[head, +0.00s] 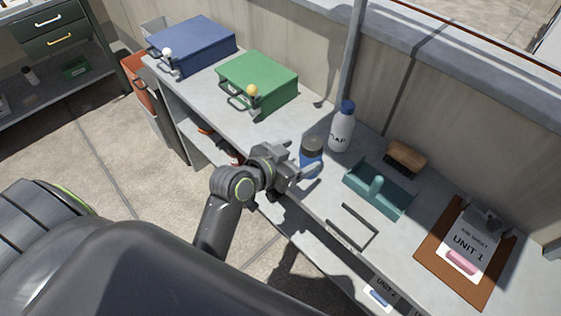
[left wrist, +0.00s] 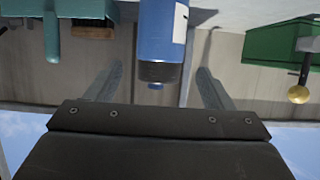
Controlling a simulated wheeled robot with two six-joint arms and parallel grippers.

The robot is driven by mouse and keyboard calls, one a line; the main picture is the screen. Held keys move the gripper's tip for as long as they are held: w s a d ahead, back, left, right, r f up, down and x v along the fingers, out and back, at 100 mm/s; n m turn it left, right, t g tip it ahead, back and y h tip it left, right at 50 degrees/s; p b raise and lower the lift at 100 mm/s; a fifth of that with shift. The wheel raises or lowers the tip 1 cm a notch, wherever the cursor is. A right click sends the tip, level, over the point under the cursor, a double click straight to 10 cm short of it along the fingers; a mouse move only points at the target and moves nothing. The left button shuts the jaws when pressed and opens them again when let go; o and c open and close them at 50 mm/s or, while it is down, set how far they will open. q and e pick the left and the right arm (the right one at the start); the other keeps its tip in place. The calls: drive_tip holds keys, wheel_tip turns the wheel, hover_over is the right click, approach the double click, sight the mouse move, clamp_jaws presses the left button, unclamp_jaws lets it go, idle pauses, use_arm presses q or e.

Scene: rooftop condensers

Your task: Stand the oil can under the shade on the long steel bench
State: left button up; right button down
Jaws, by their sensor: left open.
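A blue can with a dark lid (head: 311,158) stands upright on the grey counter (head: 308,112); it looks like the oil can, though I make out no spout. My left gripper (head: 299,170) is open at the can's near side. In the left wrist view, which is upside down, the blue can (left wrist: 162,35) shows between the two open fingers (left wrist: 153,88) with a gap on each side. I cannot tell which surface is the long steel bench. A grey bench (head: 62,98) stands at the far left in shadow. My right gripper is not in view.
A white bottle with a blue cap (head: 342,128) stands close behind the can. A teal tray (head: 397,203), brush (head: 405,158) and brown clipboard (head: 433,255) lie to the right. Green (head: 265,78) and blue (head: 195,42) cases sit left. A post (head: 352,55) rises behind.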

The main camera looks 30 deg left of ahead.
use_arm(q)
drive_tip(key=v, duration=0.6)
drive_tip(key=shift+s+r, duration=0.2)
drive_tip(key=shift+s, duration=0.05)
drive_tip(key=shift+a, duration=0.1)
drive_tip(key=s+a+f+n+g+y, duration=0.25)
drive_tip(key=s+a+f+g, duration=0.35)
drive_tip(key=s, duration=0.3)
drive_tip(key=s+a+f+n+g+y, duration=0.2)
drive_tip(key=s+a+f+g+y, duration=0.15)
drive_tip(key=s+a+f, duration=0.5)
wheel_tip(320, 180, down, 22)
drive_tip(key=s+d, duration=0.1)
drive_tip(key=s+d+f+g, duration=0.2)
drive_tip(key=s+f, duration=1.3)
drive_tip(key=f, duration=0.1)
drive_tip(key=shift+f, duration=0.25)
